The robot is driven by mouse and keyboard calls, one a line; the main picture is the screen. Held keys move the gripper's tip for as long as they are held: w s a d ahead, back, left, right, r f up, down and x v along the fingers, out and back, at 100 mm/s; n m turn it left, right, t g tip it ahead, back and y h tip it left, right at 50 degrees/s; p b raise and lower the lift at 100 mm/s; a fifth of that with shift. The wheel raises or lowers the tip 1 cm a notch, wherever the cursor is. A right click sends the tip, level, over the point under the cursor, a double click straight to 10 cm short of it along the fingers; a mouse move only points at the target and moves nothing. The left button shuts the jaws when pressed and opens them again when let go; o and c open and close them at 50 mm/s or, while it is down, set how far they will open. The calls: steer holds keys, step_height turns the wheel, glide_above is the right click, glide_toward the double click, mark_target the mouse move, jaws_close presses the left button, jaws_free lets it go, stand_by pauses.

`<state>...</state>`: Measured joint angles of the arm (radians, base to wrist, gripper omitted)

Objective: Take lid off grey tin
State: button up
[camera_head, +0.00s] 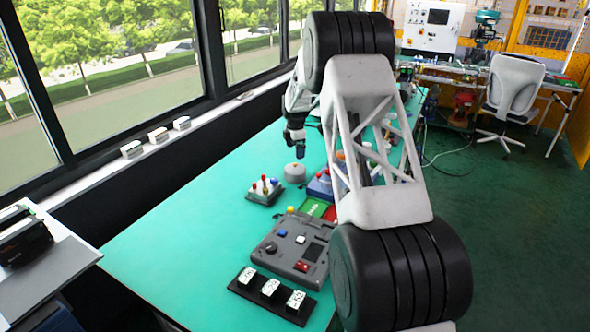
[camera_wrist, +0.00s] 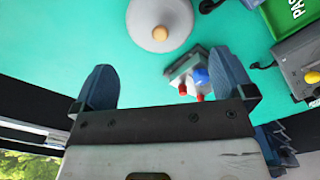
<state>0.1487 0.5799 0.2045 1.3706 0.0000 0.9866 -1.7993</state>
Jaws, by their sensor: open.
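The grey tin (camera_head: 295,172) stands upright on the green table, to the left of the blue box in the head view. In the wrist view its round grey lid (camera_wrist: 145,16) shows from above, with a tan knob (camera_wrist: 160,33) at its middle. The lid appears to sit on the tin; the tin's body is mostly hidden beneath it in this view. My gripper (camera_head: 301,150) is above the table, just behind the tin in the head view. In the wrist view my gripper (camera_wrist: 165,88) has its two fingers wide apart, with nothing held between them. The tin lies beyond the fingertips.
A small grey box with coloured knobs (camera_head: 264,190) stands near the tin and shows close to the right finger (camera_wrist: 187,75). A grey control panel (camera_head: 291,249) and a black strip with white blocks (camera_head: 271,290) lie nearer. The table's left part (camera_head: 180,240) is clear.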

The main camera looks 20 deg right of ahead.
mark_target(295, 164)
steer(key=shift+f, duration=1.3)
steer(key=shift+f, duration=0.2)
steer(key=shift+f, duration=2.4)
steer(key=c, duration=0.9)
steer(key=shift+f, duration=0.15)
steer(key=shift+c, duration=0.6)
